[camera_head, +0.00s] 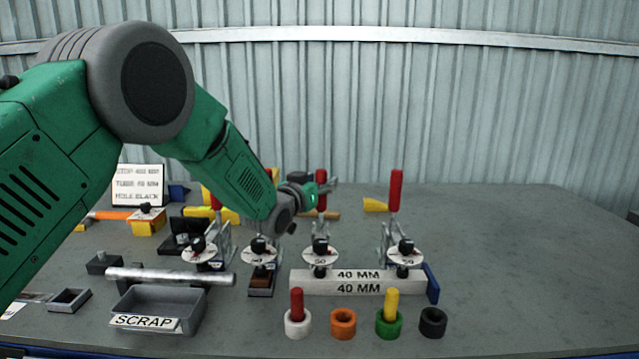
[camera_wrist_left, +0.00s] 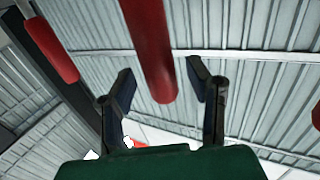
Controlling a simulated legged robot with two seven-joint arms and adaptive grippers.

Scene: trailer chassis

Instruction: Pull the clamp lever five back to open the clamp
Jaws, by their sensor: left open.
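My left gripper (camera_head: 318,188) is at the upright red lever (camera_head: 321,203) of the middle clamp in the head view and partly covers it. In the left wrist view my left gripper (camera_wrist_left: 163,80) has its two dark fingers spread apart. A red lever (camera_wrist_left: 150,45) passes between or just beyond the fingers; I cannot tell whether it touches them. Another red lever (camera_wrist_left: 50,50) is at the left of that view. In the head view another upright red lever (camera_head: 396,190) stands on the right clamp. No lever number is readable. My right gripper is not in view.
A 40 MM bar (camera_head: 350,289) lies under the clamps. Coloured rings, including a white one (camera_head: 297,324) with a red peg, stand in front. A grey SCRAP tray (camera_head: 190,302) and a metal tube (camera_head: 170,277) are at left. The table's right side is clear.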

